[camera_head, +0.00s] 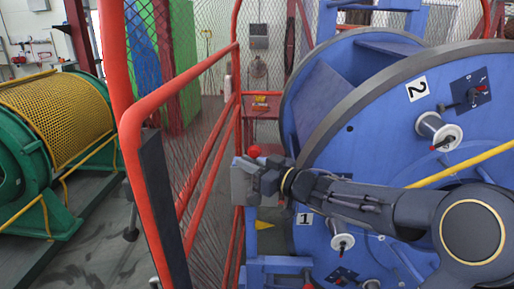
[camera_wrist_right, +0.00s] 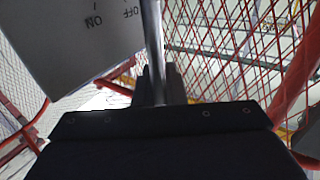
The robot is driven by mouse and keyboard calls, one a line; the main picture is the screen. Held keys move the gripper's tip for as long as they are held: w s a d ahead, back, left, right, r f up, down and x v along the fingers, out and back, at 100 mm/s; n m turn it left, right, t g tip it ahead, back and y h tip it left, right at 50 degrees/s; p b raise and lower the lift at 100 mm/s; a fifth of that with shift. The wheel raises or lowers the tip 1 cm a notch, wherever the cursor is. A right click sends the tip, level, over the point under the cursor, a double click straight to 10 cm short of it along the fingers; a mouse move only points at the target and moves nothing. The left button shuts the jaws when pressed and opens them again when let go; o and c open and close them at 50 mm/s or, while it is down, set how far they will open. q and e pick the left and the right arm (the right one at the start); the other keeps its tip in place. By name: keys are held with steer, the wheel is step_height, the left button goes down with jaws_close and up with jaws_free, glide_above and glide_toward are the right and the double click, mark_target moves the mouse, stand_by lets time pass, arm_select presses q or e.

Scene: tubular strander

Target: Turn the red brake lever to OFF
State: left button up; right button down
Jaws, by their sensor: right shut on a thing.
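The brake lever's red knob (camera_head: 254,151) shows in the head view just above my right gripper (camera_head: 265,177). Its grey box (camera_head: 239,185) is beside the gripper, at the red fence. In the right wrist view the box face (camera_wrist_right: 85,40) carries the words OFF and ON, upside down. The lever's metal rod (camera_wrist_right: 153,40) runs from the top edge down to my right gripper (camera_wrist_right: 158,85), passing beside the OFF mark. The right gripper is shut on the rod. The fingertips are small and dark in both views. My left gripper is not in view.
A red mesh fence rail (camera_head: 185,85) stands to the left of the box. A green machine with a yellow guard (camera_head: 58,115) stands at left, with floor between.

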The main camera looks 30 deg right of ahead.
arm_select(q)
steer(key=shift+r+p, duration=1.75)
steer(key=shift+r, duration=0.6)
arm_select(e)
steer(key=shift+w+a+f+n+g+h, duration=0.25)
steer(key=shift+w+a+n+g+h, duration=0.3)
steer(key=shift+a+g, duration=0.25)
steer(key=c, duration=1.5)
jaws_free()
steer(key=shift+s, duration=0.1)
steer(key=shift+v, duration=3.9)
steer(key=shift+c, duration=0.2)
